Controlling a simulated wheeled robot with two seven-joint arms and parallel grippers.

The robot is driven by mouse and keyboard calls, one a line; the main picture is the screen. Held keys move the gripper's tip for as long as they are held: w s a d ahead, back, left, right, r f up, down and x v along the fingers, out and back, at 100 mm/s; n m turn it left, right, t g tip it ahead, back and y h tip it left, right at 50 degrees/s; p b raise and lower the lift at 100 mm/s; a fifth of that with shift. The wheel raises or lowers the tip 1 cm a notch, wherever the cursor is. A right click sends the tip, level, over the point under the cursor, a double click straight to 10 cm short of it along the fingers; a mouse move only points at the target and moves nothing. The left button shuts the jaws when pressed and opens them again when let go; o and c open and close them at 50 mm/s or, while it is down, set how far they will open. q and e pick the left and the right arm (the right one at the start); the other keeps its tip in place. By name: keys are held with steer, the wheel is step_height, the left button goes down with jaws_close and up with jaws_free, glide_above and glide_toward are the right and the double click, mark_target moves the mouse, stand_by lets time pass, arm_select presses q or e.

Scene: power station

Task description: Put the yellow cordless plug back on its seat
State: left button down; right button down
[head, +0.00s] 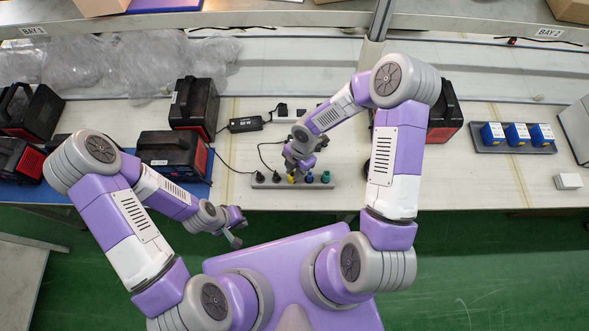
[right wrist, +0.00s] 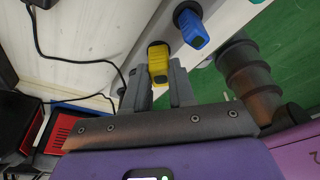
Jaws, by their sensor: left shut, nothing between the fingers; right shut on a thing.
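The yellow plug (right wrist: 158,62) is between the two fingers of my right gripper (right wrist: 158,84), which is shut on it. Its far end is at a dark round seat on the pale strip (right wrist: 218,15); how deep it sits cannot be told. In the head view, my right gripper (head: 293,174) is over the middle of the grey strip (head: 325,186) and largely hides the yellow plug (head: 291,180). A blue plug (head: 309,178) and a green plug (head: 325,177) stand to the right on the strip. My left gripper (head: 236,236) is shut and empty, over the floor before the table.
Black plugs with cables (head: 260,177) stand at the strip's left end. Black-and-red power units (head: 172,154) are to the left, with a black adapter (head: 245,124) and white power strip (head: 290,115) behind. A tray of blue-and-white boxes (head: 500,148) stands right.

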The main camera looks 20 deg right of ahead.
steer(key=shift+d, duration=0.1)
stand_by(0.6)
steer(key=c, duration=0.9)
jaws_free()
steer(key=shift+o, duration=0.2)
steer(key=p+v, duration=0.1)
steer(key=v, duration=0.6)
steer(key=shift+r, duration=0.3)
